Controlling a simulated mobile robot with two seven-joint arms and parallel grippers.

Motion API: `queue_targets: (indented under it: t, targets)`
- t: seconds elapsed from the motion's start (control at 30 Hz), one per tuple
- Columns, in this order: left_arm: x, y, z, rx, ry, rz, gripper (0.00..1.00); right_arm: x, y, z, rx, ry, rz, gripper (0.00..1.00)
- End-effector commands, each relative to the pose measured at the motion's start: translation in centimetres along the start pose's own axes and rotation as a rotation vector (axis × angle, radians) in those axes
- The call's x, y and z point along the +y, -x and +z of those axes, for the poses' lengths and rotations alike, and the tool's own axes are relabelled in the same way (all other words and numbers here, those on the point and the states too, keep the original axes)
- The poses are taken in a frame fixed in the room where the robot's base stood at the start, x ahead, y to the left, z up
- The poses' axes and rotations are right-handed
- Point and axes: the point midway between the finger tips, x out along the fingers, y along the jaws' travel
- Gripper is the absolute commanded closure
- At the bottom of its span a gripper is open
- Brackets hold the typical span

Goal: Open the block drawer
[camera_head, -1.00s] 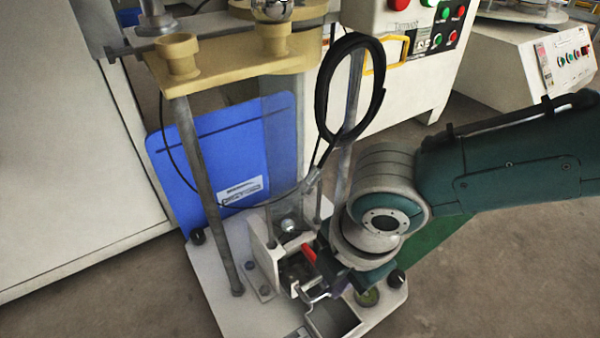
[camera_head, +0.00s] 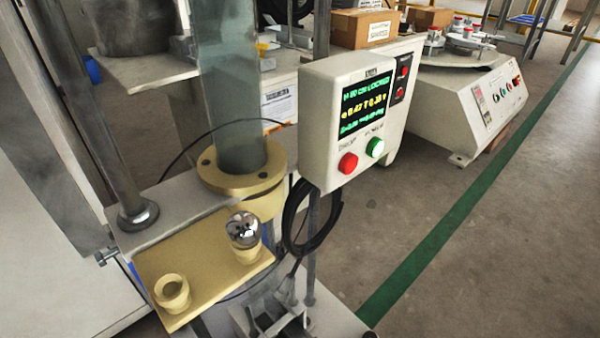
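The tile testing machine stands at the left and centre of the head view. The top of its block holder (camera_head: 290,322), grey metal, shows at the bottom edge. The rest of the holder is cut off, and I cannot tell from this view how the block drawer stands. Neither of my grippers is in view.
A tan plate (camera_head: 205,262) with a steel ball (camera_head: 243,230) in one cup sits above the holder. A control box (camera_head: 362,125) with a lit screen and red and green buttons is at centre. A black cable coil (camera_head: 311,215) hangs below. Floor at right is clear.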

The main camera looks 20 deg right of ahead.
Motion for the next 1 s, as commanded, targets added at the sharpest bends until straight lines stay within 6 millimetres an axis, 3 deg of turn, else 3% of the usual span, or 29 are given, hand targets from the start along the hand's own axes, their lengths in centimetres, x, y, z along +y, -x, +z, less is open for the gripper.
queue_targets:
  t: [0.37,0.4,0.63,0.87,1.0]
  targets:
    - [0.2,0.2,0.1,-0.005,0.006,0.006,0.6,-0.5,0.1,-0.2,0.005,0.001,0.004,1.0]
    - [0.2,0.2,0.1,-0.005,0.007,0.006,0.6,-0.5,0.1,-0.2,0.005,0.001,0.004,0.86]
    - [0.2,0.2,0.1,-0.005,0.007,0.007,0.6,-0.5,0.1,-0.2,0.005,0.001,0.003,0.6]
    - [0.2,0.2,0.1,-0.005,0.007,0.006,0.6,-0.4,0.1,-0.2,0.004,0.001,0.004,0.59]
    - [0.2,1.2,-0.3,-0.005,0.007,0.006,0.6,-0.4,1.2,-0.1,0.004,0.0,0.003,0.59]
